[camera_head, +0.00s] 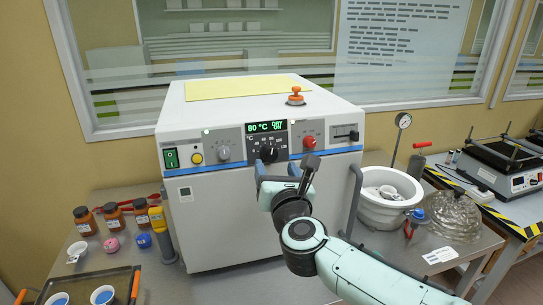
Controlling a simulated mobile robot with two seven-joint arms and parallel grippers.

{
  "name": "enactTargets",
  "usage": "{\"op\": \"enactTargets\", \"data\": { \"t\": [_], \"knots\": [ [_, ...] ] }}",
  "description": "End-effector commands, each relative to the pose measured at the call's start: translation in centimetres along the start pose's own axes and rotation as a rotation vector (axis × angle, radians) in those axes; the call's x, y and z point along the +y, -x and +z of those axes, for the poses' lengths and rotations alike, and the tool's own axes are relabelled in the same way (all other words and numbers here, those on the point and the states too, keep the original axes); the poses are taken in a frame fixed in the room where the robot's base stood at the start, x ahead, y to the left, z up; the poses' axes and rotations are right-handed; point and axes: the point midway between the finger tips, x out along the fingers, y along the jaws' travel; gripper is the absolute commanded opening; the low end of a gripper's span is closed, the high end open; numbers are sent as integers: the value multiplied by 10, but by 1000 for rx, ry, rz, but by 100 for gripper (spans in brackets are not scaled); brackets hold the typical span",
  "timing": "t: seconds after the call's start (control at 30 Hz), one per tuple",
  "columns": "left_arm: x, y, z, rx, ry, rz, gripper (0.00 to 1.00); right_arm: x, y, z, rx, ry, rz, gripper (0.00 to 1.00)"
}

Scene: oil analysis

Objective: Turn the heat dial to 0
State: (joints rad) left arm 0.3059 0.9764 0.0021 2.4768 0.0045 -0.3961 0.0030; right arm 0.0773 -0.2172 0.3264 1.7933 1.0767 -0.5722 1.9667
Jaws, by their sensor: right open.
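The heat dial (268,153) is a black knob with a white number scale on the front panel of a white oven-like machine (225,225). A green display (266,127) above it reads 80 °C, with smaller text beside it that I cannot read surely. My right gripper (286,171) is open just below and in front of the dial, its fingers spread apart. I cannot tell whether a finger touches the dial. The gripper partly covers the panel below the dial, and the dial's exact pointer setting is too small to read. My left gripper is not in view.
The panel also holds a green switch (171,158), a grey knob (224,153), a red knob (309,142) and a slider (346,135). A vertical handle (354,200) stands right of my gripper. Brown jars (85,221) stand left, a white pot (385,207) right.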

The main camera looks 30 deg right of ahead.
Motion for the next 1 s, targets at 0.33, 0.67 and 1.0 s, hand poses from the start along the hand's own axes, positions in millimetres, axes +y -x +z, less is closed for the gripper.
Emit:
{"op": "enactTargets", "data": {
  "t": [0.33,0.67,1.0],
  "knots": [
    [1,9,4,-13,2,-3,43,0,-51,1,0,0,0,66],
    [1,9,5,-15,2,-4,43,0,-57,0,-1,1,1,66],
    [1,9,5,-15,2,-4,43,0,-56,0,-1,1,1,10]
  ]
}}
